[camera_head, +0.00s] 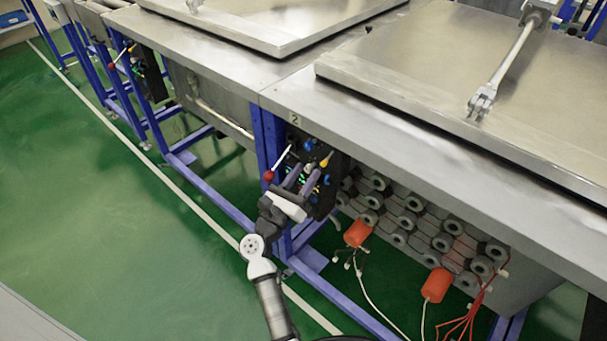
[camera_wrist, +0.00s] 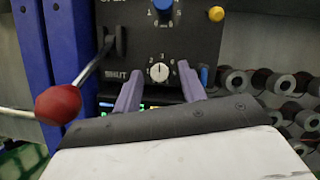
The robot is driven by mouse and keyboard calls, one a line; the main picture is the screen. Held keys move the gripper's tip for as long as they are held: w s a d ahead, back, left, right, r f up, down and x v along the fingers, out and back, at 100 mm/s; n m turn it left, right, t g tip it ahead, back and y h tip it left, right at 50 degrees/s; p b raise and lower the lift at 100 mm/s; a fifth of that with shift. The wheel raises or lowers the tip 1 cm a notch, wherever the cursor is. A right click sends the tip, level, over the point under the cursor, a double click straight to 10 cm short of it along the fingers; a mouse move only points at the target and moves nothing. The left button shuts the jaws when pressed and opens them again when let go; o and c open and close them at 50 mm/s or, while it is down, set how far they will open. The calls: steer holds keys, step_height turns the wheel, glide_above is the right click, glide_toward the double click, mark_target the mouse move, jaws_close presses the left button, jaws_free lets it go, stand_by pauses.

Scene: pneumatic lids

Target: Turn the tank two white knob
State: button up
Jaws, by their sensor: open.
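The white knob (camera_wrist: 159,72) is a small round dial with numbers around it on the dark control panel (camera_wrist: 140,44). In the head view the panel (camera_head: 337,172) hangs under the tank edge by a "2" label (camera_head: 294,119), and my arm hides the knob. My gripper (camera_wrist: 160,76) is open, with its two purple fingers pointing at the panel, one to each side of the knob in the wrist picture. Whether the fingertips reach as far as the knob I cannot tell. My gripper (camera_head: 302,180) also shows in front of the panel in the head view.
A lever with a red ball (camera_wrist: 58,104) sticks out left of my gripper. A blue knob (camera_wrist: 163,8) is above the white knob, a yellow knob (camera_wrist: 216,14) upper right, and a blue button (camera_wrist: 204,74) right. A blue post (camera_wrist: 66,40) stands left. Orange floats (camera_head: 357,233) hang below right.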

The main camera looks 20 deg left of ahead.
jaws_close()
steer(key=shift+r+n+p, duration=0.1)
steer(key=shift+n+p, duration=0.2)
steer(key=shift+n, duration=0.1)
steer(key=n+y+p, duration=0.1)
steer(key=n+p, duration=0.1)
steer(key=n+y+p, duration=0.1)
steer(key=n+p, duration=0.1)
steer(key=n+y+p, duration=0.1)
steer(key=p, duration=0.1)
steer(key=shift+s+d+r+n+g, duration=0.1)
steer(key=shift+d+r+n+g, duration=0.1)
steer(key=shift+r+n+g, duration=0.15)
steer(key=n+y+p, duration=0.1)
steer(key=n+p, duration=0.2)
steer(key=p, duration=0.1)
steer(key=n+g+y+p, duration=0.1)
steer(key=n+p, duration=0.2)
steer(key=p, duration=0.1)
steer(key=shift+d+r+n+y, duration=0.1)
steer(key=shift+r+n+y, duration=0.05)
steer(key=shift+n+y, duration=0.25)
steer(key=n+g+p, duration=0.1)
steer(key=n, duration=0.2)
steer(key=shift+g, duration=0.25)
steer(key=n+g, duration=0.2)
steer(key=n, duration=0.3)
steer(key=shift+r+n, duration=0.1)
steer(key=shift+n, duration=0.25)
